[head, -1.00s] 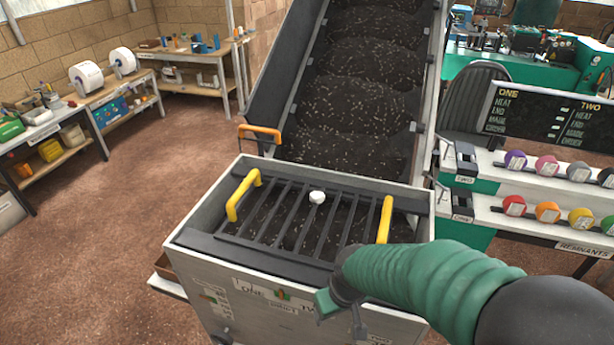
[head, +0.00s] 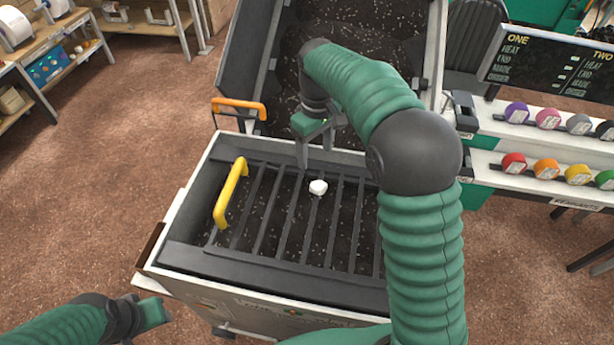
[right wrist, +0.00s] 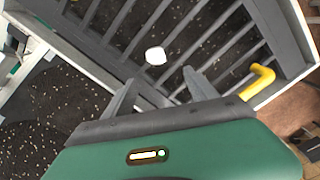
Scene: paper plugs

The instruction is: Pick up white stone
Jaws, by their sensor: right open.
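The white stone (head: 318,187) sits on the dark bars of the grate (head: 275,268) over the box of dark soil. It also shows in the right wrist view (right wrist: 155,56), just beyond the fingertips and roughly in line with the gap between them. My right gripper (head: 316,152) is open and empty. It hangs above the far edge of the grate, a little behind the stone and apart from it. My left gripper (head: 152,318) is at the lower left, outside the box. Its fingers do not show clearly.
A yellow handle (head: 230,193) rises from the grate's left side. An orange handle (head: 238,106) stands behind the box. A sloping chute of soil (head: 275,95) lies beyond. Coloured rolls (head: 546,168) fill a shelf at the right. Bare floor lies to the left.

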